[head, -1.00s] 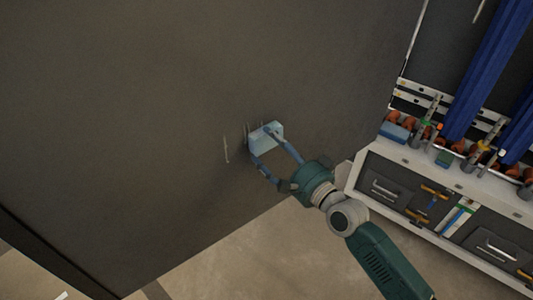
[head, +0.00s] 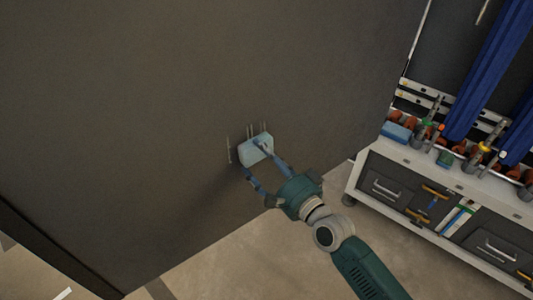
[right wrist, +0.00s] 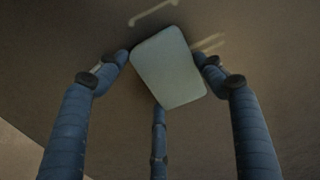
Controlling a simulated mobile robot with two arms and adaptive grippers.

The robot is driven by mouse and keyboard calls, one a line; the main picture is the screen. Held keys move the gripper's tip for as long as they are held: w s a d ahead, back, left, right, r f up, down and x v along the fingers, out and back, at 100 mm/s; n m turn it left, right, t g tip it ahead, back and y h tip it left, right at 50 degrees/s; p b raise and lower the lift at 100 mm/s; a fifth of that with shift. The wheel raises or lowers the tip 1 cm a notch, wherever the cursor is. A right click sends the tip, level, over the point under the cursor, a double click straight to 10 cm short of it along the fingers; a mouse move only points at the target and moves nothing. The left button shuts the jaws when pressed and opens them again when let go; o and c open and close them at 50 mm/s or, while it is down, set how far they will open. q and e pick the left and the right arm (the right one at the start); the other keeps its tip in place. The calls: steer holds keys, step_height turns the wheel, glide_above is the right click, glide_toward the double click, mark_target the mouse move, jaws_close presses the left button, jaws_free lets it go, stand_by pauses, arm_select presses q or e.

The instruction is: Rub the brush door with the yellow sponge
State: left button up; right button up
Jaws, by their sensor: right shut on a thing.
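A large dark grey-brown door panel (head: 140,110) fills the left and middle of the head view. A small pale blue block (head: 252,155), sponge-like, is against or very close to its surface; no yellow sponge shows. My right gripper (head: 254,158) is shut on the block, with its fingers around the sides. In the right wrist view the block (right wrist: 168,68) sits tilted between the fingertips, with the panel behind it. Thin light marks (head: 229,150) show on the panel left of the block and just above it. My left gripper is not in view.
A white workbench (head: 440,178) with drawers and tools stands at the right. Another blue block (head: 396,132) lies on its top, near blue hanging cloth (head: 490,70). Bare floor (head: 230,260) lies below the panel's lower edge.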

mark_target(246, 163)
steer(key=shift+s+a+p, duration=0.9)
steer(key=shift+s+a, duration=0.1)
steer(key=shift+a, duration=0.3)
steer(key=shift+s+a, duration=0.3)
steer(key=shift+a, duration=0.1)
steer(key=shift+s+a+p, duration=0.55)
steer(key=shift+a+p, duration=0.1)
steer(key=shift+a, duration=0.05)
steer(key=shift+s+a, duration=0.65)
steer(key=shift+a, duration=0.1)
steer(key=p+v, duration=0.1)
steer(key=v, duration=0.5)
steer(key=shift+p, duration=0.4)
steer(key=shift+d+f, duration=0.1)
